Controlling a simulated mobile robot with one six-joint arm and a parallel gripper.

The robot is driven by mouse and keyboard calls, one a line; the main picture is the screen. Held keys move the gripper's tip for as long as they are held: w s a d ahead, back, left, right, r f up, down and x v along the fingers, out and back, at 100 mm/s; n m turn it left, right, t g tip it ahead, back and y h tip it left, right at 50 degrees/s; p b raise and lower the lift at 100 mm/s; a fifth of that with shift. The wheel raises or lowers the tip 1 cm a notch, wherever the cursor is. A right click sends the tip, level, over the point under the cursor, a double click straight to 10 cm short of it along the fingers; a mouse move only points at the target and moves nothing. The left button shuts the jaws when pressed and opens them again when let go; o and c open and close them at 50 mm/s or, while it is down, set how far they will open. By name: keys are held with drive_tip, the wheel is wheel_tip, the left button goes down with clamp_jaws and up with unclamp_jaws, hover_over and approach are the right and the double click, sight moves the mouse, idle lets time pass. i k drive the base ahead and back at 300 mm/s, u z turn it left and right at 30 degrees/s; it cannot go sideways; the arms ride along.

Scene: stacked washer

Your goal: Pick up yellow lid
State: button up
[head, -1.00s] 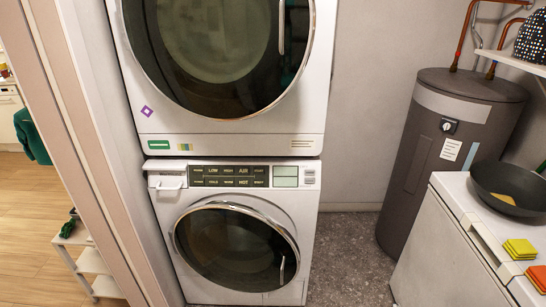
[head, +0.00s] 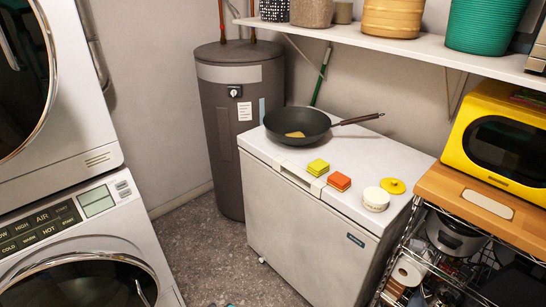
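A small round yellow lid (head: 393,186) with a raised middle lies flat on the white top of a chest freezer (head: 345,160), near its right end. A white round container (head: 375,199) stands just left of and in front of the lid, very close to it. My gripper is not in view; whether it is open or shut is hidden.
A black pan (head: 296,123) with a yellow piece in it, yellow-green sponges (head: 318,167) and orange sponges (head: 339,181) sit on the freezer. A shelf (head: 420,55) with baskets hangs above. A yellow microwave (head: 500,142) stands right.

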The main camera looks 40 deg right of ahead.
sight(394, 186)
drive_tip(key=u, duration=0.65)
drive_tip(key=k, duration=0.15)
drive_tip(key=z, duration=2.85)
